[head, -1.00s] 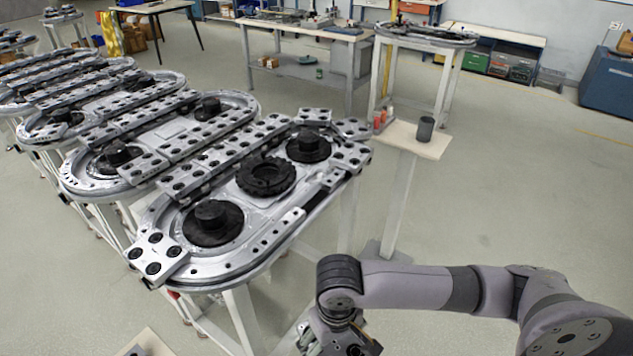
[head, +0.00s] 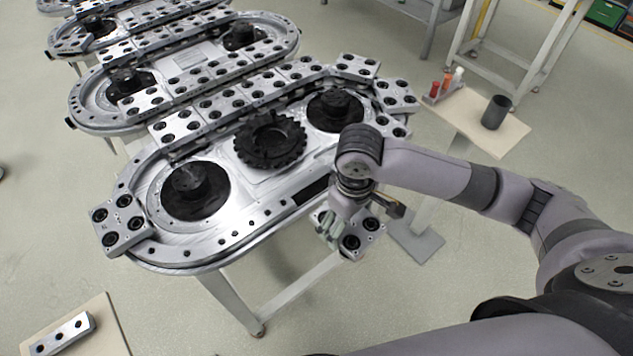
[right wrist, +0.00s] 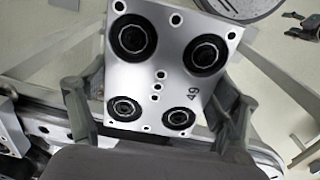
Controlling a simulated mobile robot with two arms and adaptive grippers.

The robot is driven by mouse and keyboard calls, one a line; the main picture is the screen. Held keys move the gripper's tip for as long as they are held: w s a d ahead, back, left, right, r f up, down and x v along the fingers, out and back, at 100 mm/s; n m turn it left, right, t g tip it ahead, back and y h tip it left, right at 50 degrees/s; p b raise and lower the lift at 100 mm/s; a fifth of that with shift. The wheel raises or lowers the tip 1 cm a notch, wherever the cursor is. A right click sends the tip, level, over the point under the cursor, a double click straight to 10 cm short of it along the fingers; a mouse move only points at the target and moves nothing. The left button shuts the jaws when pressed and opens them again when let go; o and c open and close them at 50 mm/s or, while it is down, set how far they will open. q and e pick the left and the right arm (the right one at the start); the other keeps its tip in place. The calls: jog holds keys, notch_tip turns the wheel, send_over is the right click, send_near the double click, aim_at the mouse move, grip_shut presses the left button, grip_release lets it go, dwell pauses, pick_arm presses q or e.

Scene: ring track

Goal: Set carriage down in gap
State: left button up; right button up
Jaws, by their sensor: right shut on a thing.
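The carriage (head: 362,238) is a silver plate with black rollers. My right gripper (head: 343,222) is shut on it, just off the near right side of the front ring track (head: 235,245). In the right wrist view the carriage (right wrist: 178,84) sits between the two fingers of the gripper (right wrist: 155,105), its roller face and the number 49 showing. Carriages line the track's far side and right end, and one (head: 120,224) sits at its left end. The near side is a bare rail, the gap, partly hidden by my right arm. My left gripper is out of view.
A small stand (head: 515,135) with a dark cup (head: 496,112) and red bottles (head: 440,88) is at the right. A board with a drilled bar (head: 63,334) lies at lower left. More ring tracks (head: 185,75) stand behind.

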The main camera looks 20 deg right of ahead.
jog(key=w+a+r+n+p, duration=0.1)
jog(key=w+a+r+n, duration=0.1)
jog(key=w+r+n, duration=0.6)
jog(key=w+a+r+n+p, duration=0.15)
jog(key=w+r+n, duration=0.25)
jog(key=r+n, duration=0.7)
jog(key=f, duration=0.4)
jog(key=f+m+p, duration=0.1)
jog(key=f, duration=0.3)
jog(key=f+m+p, duration=0.1)
jog(key=f, duration=0.4)
jog(key=shift+w+a, duration=0.1)
jog(key=shift+w, duration=0.15)
notch_tip(320, 180, down, 3)
jog(key=shift+r+p, duration=0.1)
jog(key=shift+p, duration=0.25)
jog(key=shift+f, duration=0.65)
jog(key=shift+f, duration=0.3)
jog(key=o, duration=1.9)
jog(key=shift+s+f, duration=0.1)
jog(key=shift+s, duration=0.05)
